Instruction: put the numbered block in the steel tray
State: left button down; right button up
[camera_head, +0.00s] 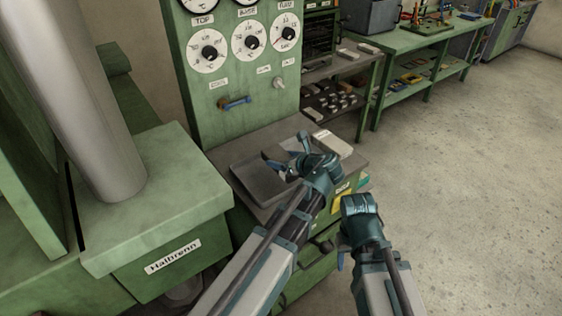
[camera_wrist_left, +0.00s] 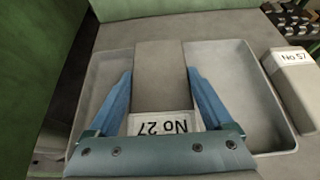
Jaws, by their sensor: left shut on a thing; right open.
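My left gripper (camera_wrist_left: 161,100) is shut on a grey block (camera_wrist_left: 160,75) with a white "No 27" label, one blue finger on each side. The block is over the steel tray (camera_wrist_left: 238,95); I cannot tell whether it touches the tray floor. In the head view, the left gripper (camera_head: 282,163) is over the tray (camera_head: 245,170) on the cabinet top, and its wrist hides part of the tray. A second block (camera_wrist_left: 292,85), labelled "No 57", lies outside the tray to the right. My right gripper (camera_head: 341,261) is open and low in front of the cabinet.
A green panel with dials (camera_head: 240,60) stands behind the cabinet top. A green machine with a grey roll (camera_head: 85,100) is at the left. A shelf with small parts (camera_head: 335,100) and a green bench (camera_head: 420,45) are behind. The floor at the right is clear.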

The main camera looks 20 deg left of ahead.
aim_at(282, 156)
pick_arm(q)
jog(key=shift+w, duration=0.45)
jog(key=shift+w+a+f+b, duration=0.2)
jog(key=shift+w+f+b, duration=0.2)
jog(key=shift+w, duration=0.1)
jog(key=shift+w+a+f+b, duration=0.15)
jog(key=shift+w+f+b, duration=0.2)
jog(key=shift+w, duration=0.1)
jog(key=shift+s+f+b, duration=0.1)
jog(key=shift+f+b, duration=1)
jog(key=shift+b, duration=0.05)
jog(key=shift+f, duration=0.1)
jog(key=shift+f, duration=0.15)
grip_release()
jog(key=shift+d, duration=0.1)
jog(key=shift+r, duration=0.2)
